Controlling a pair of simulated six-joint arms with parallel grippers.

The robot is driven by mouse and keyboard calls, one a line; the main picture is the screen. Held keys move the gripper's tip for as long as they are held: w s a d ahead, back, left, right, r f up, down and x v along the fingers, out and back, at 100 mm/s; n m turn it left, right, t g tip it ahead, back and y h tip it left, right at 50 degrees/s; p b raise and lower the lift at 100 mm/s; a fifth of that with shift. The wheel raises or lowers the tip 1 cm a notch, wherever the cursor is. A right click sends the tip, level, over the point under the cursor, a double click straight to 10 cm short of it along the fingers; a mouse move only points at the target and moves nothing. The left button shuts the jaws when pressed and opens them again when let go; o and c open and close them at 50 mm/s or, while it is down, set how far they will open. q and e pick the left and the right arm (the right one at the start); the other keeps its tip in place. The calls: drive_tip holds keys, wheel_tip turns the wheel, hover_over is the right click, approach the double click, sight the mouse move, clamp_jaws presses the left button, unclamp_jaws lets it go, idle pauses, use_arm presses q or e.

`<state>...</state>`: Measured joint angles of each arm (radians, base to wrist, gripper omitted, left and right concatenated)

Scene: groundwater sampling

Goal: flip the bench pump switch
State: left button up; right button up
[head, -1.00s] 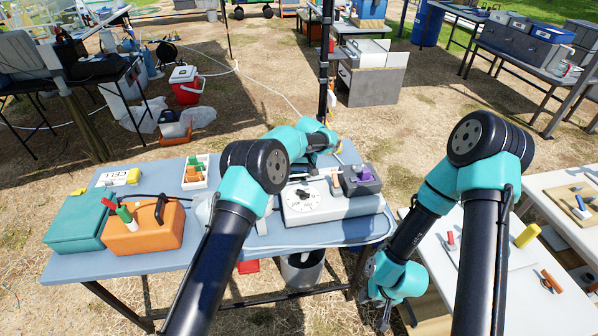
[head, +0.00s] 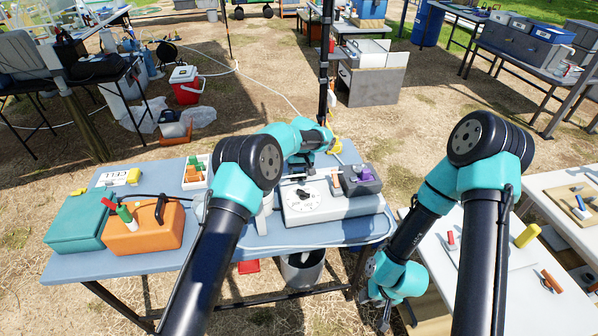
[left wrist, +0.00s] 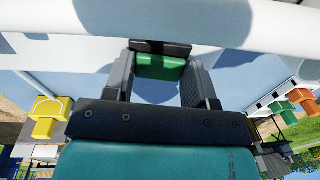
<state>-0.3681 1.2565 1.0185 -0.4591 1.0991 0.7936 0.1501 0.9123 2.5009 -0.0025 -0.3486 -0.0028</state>
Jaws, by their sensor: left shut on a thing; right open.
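My left arm reaches across the blue bench; in the head view its gripper (head: 303,163) is largely hidden by my wrist, behind the pump unit. In the left wrist view the left gripper (left wrist: 160,65) is shut on a small green piece with a black bar beside it. I cannot tell for sure whether this green piece (left wrist: 160,68) is the pump switch. My right gripper (head: 384,322) is open, hanging low beside the white table at right.
A grey box with a purple knob (head: 364,172) sits at the unit's right. An orange case (head: 145,234), a teal case (head: 75,222) and a white tray (head: 205,160) are on the left of the bench. A dark pole (head: 324,70) stands behind it.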

sight(295, 174)
use_arm(q)
drive_tip(key=shift+a+h, duration=0.15)
drive_tip(key=shift+h, duration=0.65)
drive_tip(key=o, duration=0.9)
drive_tip(key=shift+o, duration=0.2)
wheel_tip(295, 174, up, 17)
drive_tip(key=a, duration=0.1)
drive_tip(key=shift+r, duration=0.2)
